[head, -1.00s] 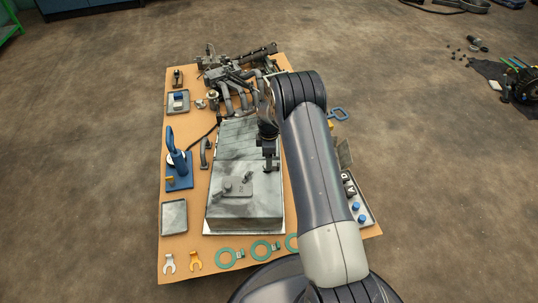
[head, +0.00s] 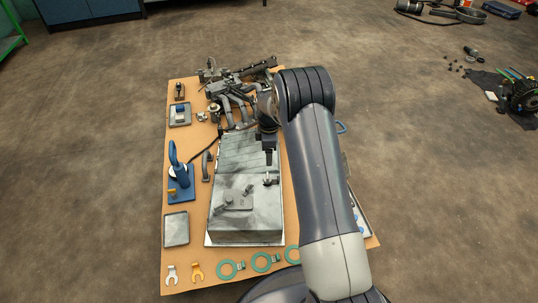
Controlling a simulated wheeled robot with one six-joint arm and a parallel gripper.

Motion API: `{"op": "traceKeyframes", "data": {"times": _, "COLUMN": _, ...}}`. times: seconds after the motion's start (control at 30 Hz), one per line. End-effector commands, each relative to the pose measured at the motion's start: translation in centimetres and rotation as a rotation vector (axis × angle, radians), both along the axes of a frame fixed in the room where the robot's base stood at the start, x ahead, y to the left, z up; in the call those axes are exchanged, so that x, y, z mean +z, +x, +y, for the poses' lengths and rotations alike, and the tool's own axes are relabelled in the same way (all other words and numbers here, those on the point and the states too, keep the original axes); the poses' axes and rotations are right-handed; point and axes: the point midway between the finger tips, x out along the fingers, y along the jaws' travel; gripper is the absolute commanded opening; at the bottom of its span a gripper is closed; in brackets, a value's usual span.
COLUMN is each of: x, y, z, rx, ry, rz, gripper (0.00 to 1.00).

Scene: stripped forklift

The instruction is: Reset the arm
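My gripper (head: 269,157) points down over the large grey metal box (head: 245,222) in the middle of the brown board. It looks empty, but its fingers are too small and dark to tell whether they are open or shut. A small fitting (head: 270,179) is on the box just below the fingertips. A grey plate with small parts (head: 236,200) lies on the box top. My arm hides most of the board's right side.
The brown board (head: 183,283) also holds a blue press (head: 177,172), an empty grey tray (head: 176,229), green rings (head: 227,269) and wrench-like forks (head: 197,271). Dark pipes and machinery (head: 232,90) lie at the far end. Open floor surrounds the board; loose parts (head: 522,95) lie far right.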

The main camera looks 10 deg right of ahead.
Motion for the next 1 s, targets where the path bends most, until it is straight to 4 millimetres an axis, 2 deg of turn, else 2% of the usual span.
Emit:
{"op": "traceKeyframes", "data": {"times": 0.13, "x": 0.4, "y": 0.0, "z": 0.0, "rx": 0.0, "ry": 0.0, "rz": 0.001, "gripper": 0.73}}
{"op": "traceKeyframes", "data": {"times": 0.47, "x": -0.1, "y": 0.0, "z": 0.0, "rx": 0.0, "ry": 0.0, "rz": 0.001, "gripper": 0.73}}
{"op": "traceKeyframes", "data": {"times": 0.67, "x": -2.8, "y": -0.1, "z": 0.0, "rx": 0.0, "ry": 0.0, "rz": 0.003, "gripper": 0.73}}
{"op": "traceKeyframes", "data": {"times": 1.0, "x": -9.6, "y": -0.1, "z": 0.0, "rx": 0.0, "ry": 0.0, "rz": 0.002, "gripper": 0.73}}
